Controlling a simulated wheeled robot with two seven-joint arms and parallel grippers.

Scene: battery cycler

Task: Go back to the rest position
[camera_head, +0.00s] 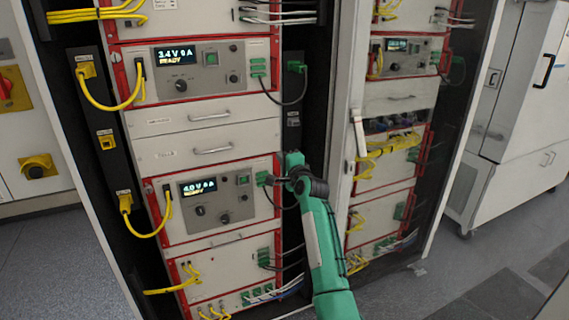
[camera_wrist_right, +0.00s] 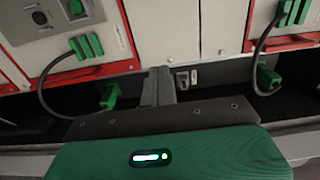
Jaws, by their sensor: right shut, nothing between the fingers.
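My right gripper (camera_head: 276,181) is at the right edge of the lower cycler unit (camera_head: 218,207), whose display reads about 4.0 V. It is shut and empty. In the right wrist view its narrow finger tips (camera_wrist_right: 160,80) are together, pointing at the rack front. A green plug (camera_head: 262,178) sits on the unit just left of the fingers; I cannot tell from the head view whether they touch. In the wrist view a green plug (camera_wrist_right: 86,46) with a dark cable is left of the fingers, apart from them. My left gripper is not in view.
The upper cycler unit (camera_head: 190,72) reads 3.4 V, READY. Yellow cables (camera_head: 110,108) loop at the left rack side. An open rack door edge (camera_head: 345,120) stands close behind my right arm. A second rack (camera_head: 400,98) and white cabinet (camera_head: 515,100) are right. Grey floor (camera_head: 480,260) is clear.

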